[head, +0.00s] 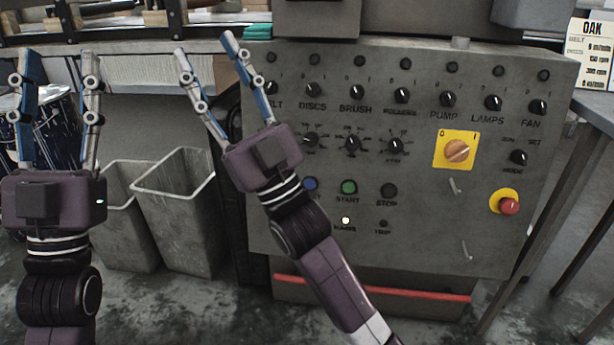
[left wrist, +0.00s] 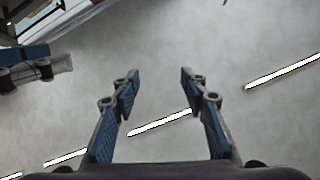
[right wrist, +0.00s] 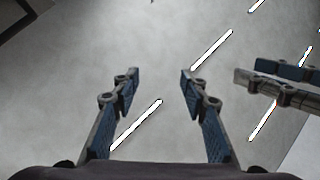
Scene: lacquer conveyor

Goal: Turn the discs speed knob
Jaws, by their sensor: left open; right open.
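The grey control panel (head: 420,225) fills the right half of the head view. A black knob labelled DISCS (head: 313,89) is in its upper row, second from left. Below are several dials with scale marks: a left one (head: 310,140), a middle one (head: 352,145) and a right one (head: 394,147). Their lettering is too small to tell which is the discs speed knob. My right gripper (head: 204,45) is open and empty, pointing up at the panel's left edge, apart from the knobs. My left gripper (head: 58,52) is open and empty, pointing up at the far left.
The panel also has an orange switch on a yellow plate (head: 457,150), a red stop button (head: 509,206), a green START button (head: 348,187) and a blue button (head: 310,183). My right forearm covers the panel's lower left. Grey bins (head: 180,215) stand left of the panel.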

